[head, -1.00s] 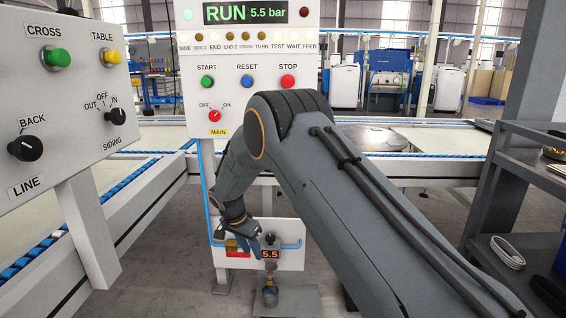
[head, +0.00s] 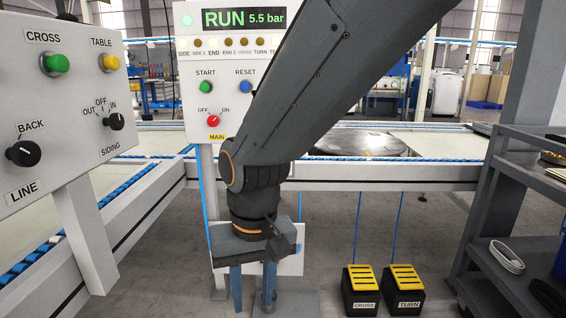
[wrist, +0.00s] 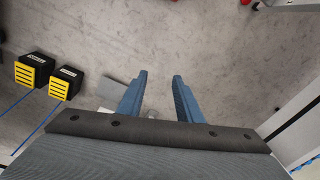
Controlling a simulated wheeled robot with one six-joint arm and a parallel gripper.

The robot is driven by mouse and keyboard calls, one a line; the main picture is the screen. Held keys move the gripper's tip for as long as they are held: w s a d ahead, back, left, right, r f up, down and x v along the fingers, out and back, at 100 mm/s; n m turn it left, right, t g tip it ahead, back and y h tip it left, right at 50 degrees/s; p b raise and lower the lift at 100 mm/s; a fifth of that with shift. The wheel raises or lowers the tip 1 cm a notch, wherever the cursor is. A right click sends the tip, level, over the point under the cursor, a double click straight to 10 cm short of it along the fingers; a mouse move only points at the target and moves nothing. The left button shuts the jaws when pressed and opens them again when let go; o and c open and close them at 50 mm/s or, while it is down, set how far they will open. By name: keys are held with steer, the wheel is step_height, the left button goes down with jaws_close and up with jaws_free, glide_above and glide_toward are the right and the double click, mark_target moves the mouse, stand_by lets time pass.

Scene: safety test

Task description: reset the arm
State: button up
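My gripper (head: 253,288) points straight down in the head view, in front of the low white panel (head: 290,262) under the main control box. In the wrist view its two blue fingers (wrist: 159,92) stand apart with nothing between them, and bare floor shows beyond. My arm crosses the head view from the top right and hides part of the main control box (head: 196,110), including its right side. The display (head: 243,18) reads RUN 5.5 bar.
A control panel (head: 60,110) with CROSS, TABLE, LINE and SIDING controls stands at left. Two yellow-topped pedals (head: 362,290), marked CROSS and TURN, sit on the floor right of my gripper. A grey shelf cart (head: 520,215) stands at right. Conveyor rails run behind.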

steer(key=s+d+n, duration=0.2)
steer(key=s+d, duration=0.2)
steer(key=s, duration=0.6)
steer(key=d+r+m+p, duration=0.3)
steer(key=d+r+p, duration=0.7)
steer(key=r+p, duration=0.3)
steer(key=d+r+m+p, duration=0.2)
steer(key=d+r+p, duration=0.8)
steer(key=p, duration=0.9)
step_height(320, 180, up, 3)
steer(key=shift+d+r+m+h, duration=0.2)
steer(key=shift+d+m+h, duration=0.1)
steer(key=shift+d+m, duration=0.1)
